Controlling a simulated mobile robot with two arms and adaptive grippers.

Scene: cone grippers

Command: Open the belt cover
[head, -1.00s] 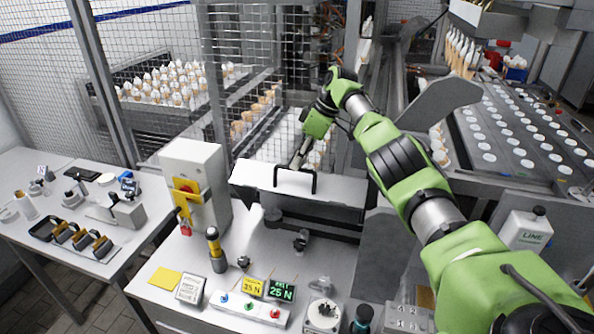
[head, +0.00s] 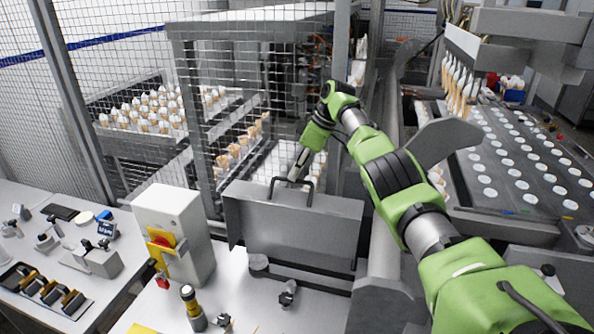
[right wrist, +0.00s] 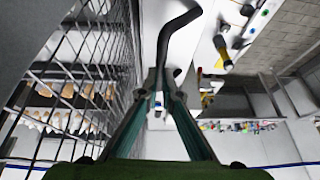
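The belt cover (head: 295,225) is a grey metal panel in the middle of the head view. It stands tilted up, its broad face toward me, with a black bar handle (head: 310,186) near its upper edge. My right gripper (head: 294,176) reaches down from behind to this handle. In the right wrist view its two fingers (right wrist: 163,82) close in on the dark handle bar (right wrist: 163,45), which runs up from between the tips. The fingertips are partly hidden by the handle in the head view. My left gripper is in neither view.
A control box (head: 172,225) with a red and yellow switch stands left of the cover. A mesh fence (head: 240,90) rises behind it, with trays of cones beyond. A conveyor with white discs (head: 520,160) lies at the right.

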